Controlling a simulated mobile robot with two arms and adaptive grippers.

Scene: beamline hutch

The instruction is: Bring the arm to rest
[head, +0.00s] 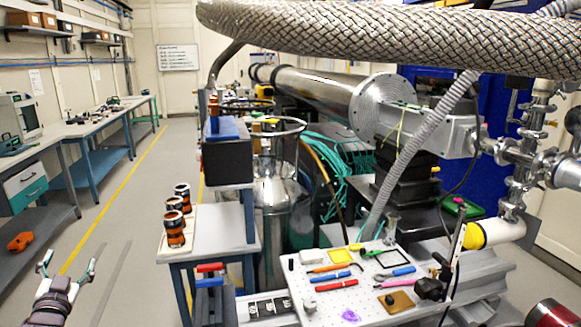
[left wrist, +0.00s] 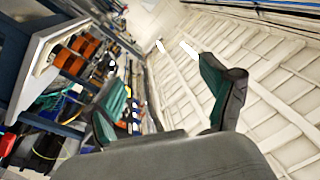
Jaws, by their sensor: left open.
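My left gripper (head: 68,268) is at the lower left of the head view, raised over the grey floor with its fingers spread apart and nothing between them. In the left wrist view its two green-lined fingers (left wrist: 165,100) are wide apart, with only the background showing between them. No object touches it. My right gripper is not in the head view.
A small blue-legged table (head: 207,252) with several orange-and-black cylinders stands right of my left gripper. A perforated board (head: 318,302) with hand tools lies at the front. A workbench (head: 60,145) runs along the left wall. The floor aisle (head: 140,200) between is clear.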

